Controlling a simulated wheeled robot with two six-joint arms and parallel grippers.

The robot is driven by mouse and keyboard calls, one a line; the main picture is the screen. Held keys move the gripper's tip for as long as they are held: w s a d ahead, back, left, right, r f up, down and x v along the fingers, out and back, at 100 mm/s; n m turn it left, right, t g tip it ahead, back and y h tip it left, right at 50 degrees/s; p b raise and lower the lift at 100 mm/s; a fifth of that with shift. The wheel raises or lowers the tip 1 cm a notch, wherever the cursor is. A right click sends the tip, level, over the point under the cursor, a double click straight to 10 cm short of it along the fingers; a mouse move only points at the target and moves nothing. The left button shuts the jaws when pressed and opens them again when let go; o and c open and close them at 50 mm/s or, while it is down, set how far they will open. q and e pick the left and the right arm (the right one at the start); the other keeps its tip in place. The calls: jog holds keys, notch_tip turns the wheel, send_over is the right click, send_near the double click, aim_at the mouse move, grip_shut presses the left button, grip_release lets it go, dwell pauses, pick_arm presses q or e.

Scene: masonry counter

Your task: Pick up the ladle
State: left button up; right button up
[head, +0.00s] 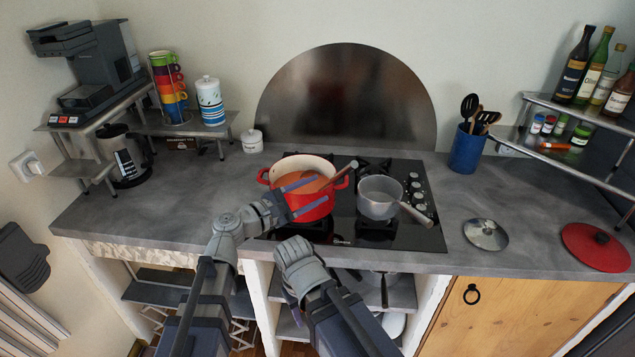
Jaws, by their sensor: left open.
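A red pot (307,207) with a cream inside stands on the left of the black hob and holds an orange-brown liquid (297,181). A ladle (344,171) rests in it, its handle slanting up over the right rim; its bowl is not visible. My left gripper (319,190) is open over the front left of the pot, its two fingers spread and pointing right toward the ladle. I see no contact with the handle. My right gripper (291,290) is low in front of the counter edge, its fingers mostly hidden.
A grey saucepan (379,200) stands right of the pot, its handle toward the front right. A steel lid (485,233) and red lid (597,247) lie on the right counter. A blue utensil holder (466,150) stands behind.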

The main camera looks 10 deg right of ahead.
aim_at(337, 177)
pick_arm(q)
jog(key=shift+w+d+r+n+t, duration=0.2)
jog(key=shift+w+d, duration=0.2)
jog(key=shift+d, duration=0.2)
jog(key=shift+w+d+r+n+t, duration=0.15)
jog(key=shift+w+d, duration=0.2)
jog(key=shift+d, duration=0.25)
jog(key=shift+d+r, duration=0.2)
jog(key=shift+d, duration=0.2)
jog(key=d, duration=0.2)
jog(key=w+d+p, duration=0.1)
jog(key=shift+w+d+r, duration=0.1)
jog(key=shift+d+r, duration=0.1)
jog(key=shift+r, duration=0.1)
jog(key=shift+w+d, duration=0.25)
jog(key=shift+d, duration=0.2)
jog(key=shift+c, duration=0.2)
grip_shut()
jog(key=shift+s, duration=0.1)
